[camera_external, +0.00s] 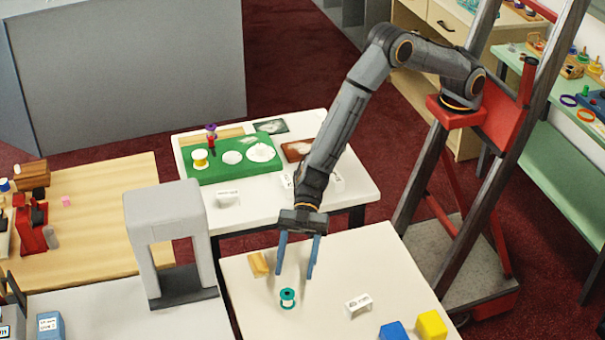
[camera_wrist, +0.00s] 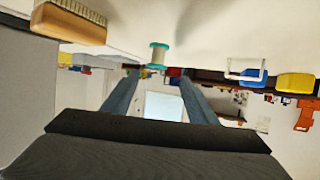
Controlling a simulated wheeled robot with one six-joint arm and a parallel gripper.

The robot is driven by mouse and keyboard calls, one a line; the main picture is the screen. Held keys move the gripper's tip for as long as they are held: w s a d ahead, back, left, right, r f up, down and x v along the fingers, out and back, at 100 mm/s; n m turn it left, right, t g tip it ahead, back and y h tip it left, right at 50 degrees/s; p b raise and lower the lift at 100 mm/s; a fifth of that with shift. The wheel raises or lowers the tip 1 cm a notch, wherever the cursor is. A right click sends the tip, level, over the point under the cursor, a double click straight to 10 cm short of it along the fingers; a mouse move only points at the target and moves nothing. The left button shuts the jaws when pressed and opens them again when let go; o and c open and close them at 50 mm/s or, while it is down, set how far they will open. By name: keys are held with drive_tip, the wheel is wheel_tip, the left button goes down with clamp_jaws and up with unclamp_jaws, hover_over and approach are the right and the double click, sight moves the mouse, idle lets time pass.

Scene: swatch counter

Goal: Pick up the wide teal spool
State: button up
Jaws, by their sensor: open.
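The teal spool (camera_external: 288,299) stands upright on the near white table, with teal flanges and a pale middle. It also shows in the wrist view (camera_wrist: 158,54), at the top, just beyond the fingertips. My gripper (camera_external: 295,276) is open and empty above the table, with its two blue fingers pointing down. In the outside view the spool lies just below and slightly left of the midpoint of the fingers. In the wrist view my gripper (camera_wrist: 157,82) has its fingers spread on either side below the spool. I cannot tell the exact gap between fingers and spool.
A wooden brush (camera_external: 259,264) lies left of my gripper. A white bracket-like piece (camera_external: 358,305), a blue block (camera_external: 393,331) and a yellow block (camera_external: 431,325) are to the right. A grey arch (camera_external: 165,213) stands left. The table between spool and bracket is clear.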

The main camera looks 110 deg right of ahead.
sight(289, 285)
drive_tip(key=shift+f, duration=0.55)
drive_tip(key=shift+w+a+f, duration=0.15)
drive_tip(key=shift+a+f, duration=0.05)
drive_tip(key=shift+a, duration=0.05)
drive_tip(key=shift+w+d+p+x, duration=0.15)
drive_tip(key=shift+p+x, duration=0.35)
drive_tip(key=shift+x, duration=1.3)
drive_tip(key=shift+w+d+p+x, duration=0.15)
drive_tip(key=shift+p+x, duration=0.3)
drive_tip(key=shift+x, duration=1.3)
drive_tip(key=shift+a, duration=0.1)
drive_tip(key=c, duration=1.1)
